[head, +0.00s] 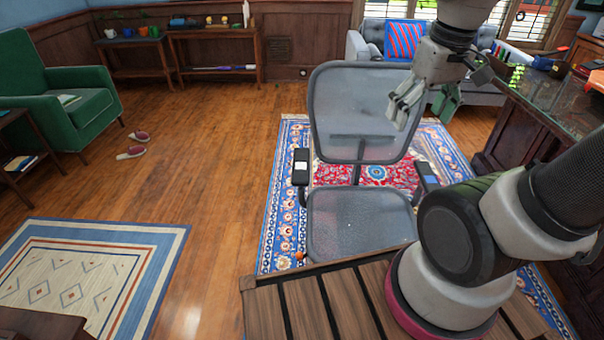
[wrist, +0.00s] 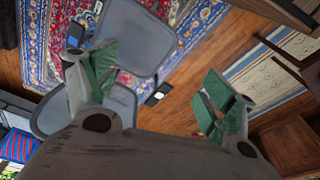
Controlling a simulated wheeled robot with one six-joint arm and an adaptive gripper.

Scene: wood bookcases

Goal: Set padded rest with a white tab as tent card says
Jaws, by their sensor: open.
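A grey mesh office chair (head: 358,222) stands on a patterned rug. Its left padded rest (head: 301,168) is black with a white tab, and sits beside the seat. The right padded rest (head: 428,178) bears a blue tab. The white-tabbed rest also shows in the wrist view (wrist: 158,96), between the spread fingers but well beyond them. My gripper (head: 426,103) is open and empty, in front of the upper right of the chair's backrest in the head view; its green-padded fingers are wide apart in the wrist view (wrist: 157,80). I cannot make out a tent card.
A dark desk (head: 545,100) with several items stands at the right. A sofa (head: 470,85) is behind the chair, a green armchair (head: 70,100) at the left. Wooden floor (head: 215,170) left of the chair is open, apart from slippers (head: 133,145) and a pale rug (head: 90,270).

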